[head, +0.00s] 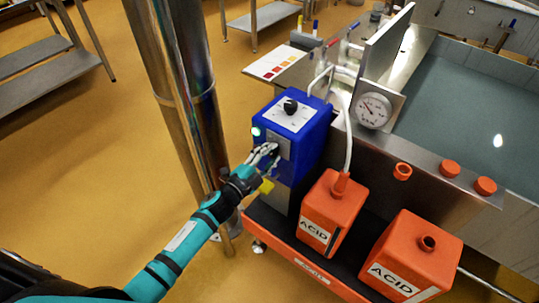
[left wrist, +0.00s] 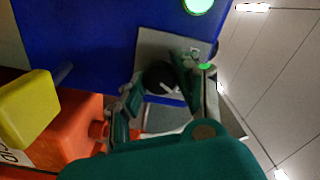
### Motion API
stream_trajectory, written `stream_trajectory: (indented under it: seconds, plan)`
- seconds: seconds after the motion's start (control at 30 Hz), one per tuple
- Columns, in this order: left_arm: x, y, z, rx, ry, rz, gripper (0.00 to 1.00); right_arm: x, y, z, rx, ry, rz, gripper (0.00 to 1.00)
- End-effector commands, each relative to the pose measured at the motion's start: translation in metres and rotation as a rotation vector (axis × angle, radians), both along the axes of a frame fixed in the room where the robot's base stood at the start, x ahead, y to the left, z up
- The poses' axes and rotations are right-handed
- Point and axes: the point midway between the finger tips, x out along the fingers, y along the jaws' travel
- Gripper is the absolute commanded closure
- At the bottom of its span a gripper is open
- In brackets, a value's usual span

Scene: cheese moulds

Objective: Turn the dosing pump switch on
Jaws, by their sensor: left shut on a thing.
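The dosing pump is a blue box (head: 313,137) with a black dial on its white top plate; it also fills the upper part of the left wrist view (left wrist: 85,40). Its switch is a black knob with a white mark (left wrist: 162,77) on a grey plate (left wrist: 165,43) on the side. My left gripper (head: 266,156) is at that plate, its fingers (left wrist: 158,88) on either side of the knob, shut on it. In the head view the gripper hides the knob. A round lamp (left wrist: 198,4) beside the plate glows green. My right gripper is not in view.
Two orange acid canisters (head: 330,215) (head: 417,255) stand right of the pump on a dark-floored orange tray (head: 315,268). A white hose (head: 348,135) runs to the nearer one. A steel column (head: 180,90) stands left of the pump. A yellow part (left wrist: 28,108) sticks out below the switch.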

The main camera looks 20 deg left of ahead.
Motion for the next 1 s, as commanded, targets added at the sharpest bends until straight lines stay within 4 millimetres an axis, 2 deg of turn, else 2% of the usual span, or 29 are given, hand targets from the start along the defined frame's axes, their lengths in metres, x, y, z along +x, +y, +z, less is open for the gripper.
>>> stream_trajectory:
  seconds: [0.03,0.07,0.23,0.5,0.63,1.0]
  plan:
    - [0.0,0.0,0.0,0.002,-0.001,0.0,1.0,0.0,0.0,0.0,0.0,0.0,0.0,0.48]
    - [0.0,0.0,0.0,0.002,-0.001,0.0,0.68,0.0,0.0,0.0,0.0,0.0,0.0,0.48]
    - [0.0,0.0,0.0,0.001,0.0,0.0,0.45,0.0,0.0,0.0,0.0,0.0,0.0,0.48]
    - [-0.001,0.0,0.0,0.0,0.0,0.0,0.45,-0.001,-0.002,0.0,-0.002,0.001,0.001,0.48]
    - [-0.01,0.004,-0.001,0.0,0.001,0.0,0.45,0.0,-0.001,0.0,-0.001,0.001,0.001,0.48]
    - [-0.081,0.029,-0.001,0.0,0.004,0.0,0.45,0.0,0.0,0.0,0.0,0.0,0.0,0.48]
